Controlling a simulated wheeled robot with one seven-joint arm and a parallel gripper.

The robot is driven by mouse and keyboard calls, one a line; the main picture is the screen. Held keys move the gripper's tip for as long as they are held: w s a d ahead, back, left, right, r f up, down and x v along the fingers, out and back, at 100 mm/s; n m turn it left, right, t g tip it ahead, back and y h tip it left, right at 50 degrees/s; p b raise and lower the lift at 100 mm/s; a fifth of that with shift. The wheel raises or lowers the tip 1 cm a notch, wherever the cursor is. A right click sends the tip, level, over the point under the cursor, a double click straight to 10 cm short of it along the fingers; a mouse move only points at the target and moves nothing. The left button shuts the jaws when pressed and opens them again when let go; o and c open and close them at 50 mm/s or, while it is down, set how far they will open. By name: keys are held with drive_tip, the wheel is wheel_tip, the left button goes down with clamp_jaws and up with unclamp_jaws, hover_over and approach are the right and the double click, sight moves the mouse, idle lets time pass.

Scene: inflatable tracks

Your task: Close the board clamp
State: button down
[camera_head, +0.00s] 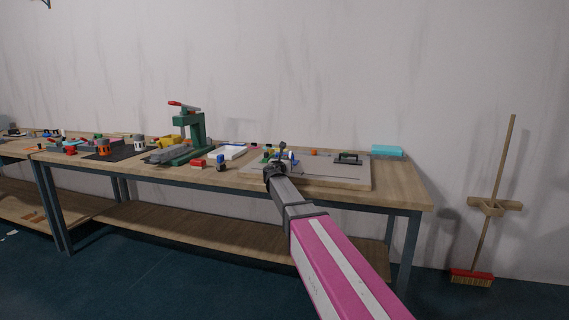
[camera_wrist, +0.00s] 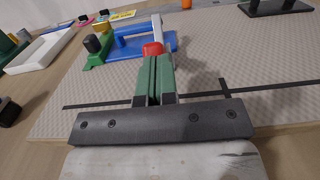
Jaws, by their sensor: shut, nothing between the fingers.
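The board clamp (camera_wrist: 140,42) has a blue base and blue frame, with a green block and a black knob at its left end. It sits on the grey textured board (camera_wrist: 240,75). A red tip (camera_wrist: 152,49) shows just past my fingertips, with a pale upright bar behind it. My gripper (camera_wrist: 158,62) has green fingers that are shut and empty, right in front of the red tip. I cannot tell whether they touch it. In the head view my gripper (camera_head: 276,170) covers part of the clamp (camera_head: 284,155), which is small there.
A white tray (camera_wrist: 45,54) lies to the left of the board. A black handle (camera_head: 348,157) stands on the board's right part. A green press (camera_head: 190,130) and a cyan box (camera_head: 387,151) also stand on the workbench (camera_head: 405,190). The board between clamp and handle is mostly bare.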

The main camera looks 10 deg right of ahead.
drive_tip(key=shift+r, duration=0.15)
drive_tip(key=shift+w+d+r+g+y, duration=0.15)
drive_tip(key=shift+w+r+g+y, duration=0.2)
drive_tip(key=shift+r+g, duration=0.35)
drive_tip(key=shift+w+d+r+g+y, duration=0.15)
drive_tip(key=shift+w+r+g+y, duration=0.2)
drive_tip(key=shift+g, duration=0.3)
drive_tip(key=shift+w+d+r+g+y, duration=0.15)
drive_tip(key=shift+w+r+g, duration=0.2)
drive_tip(key=shift+r+g, duration=0.25)
drive_tip(key=shift+w+d+r, duration=0.2)
drive_tip(key=shift+w+r, duration=0.2)
drive_tip(key=shift+w, duration=0.1)
drive_tip(key=shift+w+d+r, duration=0.15)
drive_tip(key=shift+w+r, duration=0.2)
drive_tip(key=shift+w, duration=0.1)
drive_tip(key=shift+w+d+r, duration=0.25)
drive_tip(key=shift+w, duration=0.25)
drive_tip(key=shift+w+d+r, duration=0.2)
drive_tip(key=shift+w+r, duration=0.05)
drive_tip(key=shift+w, duration=0.25)
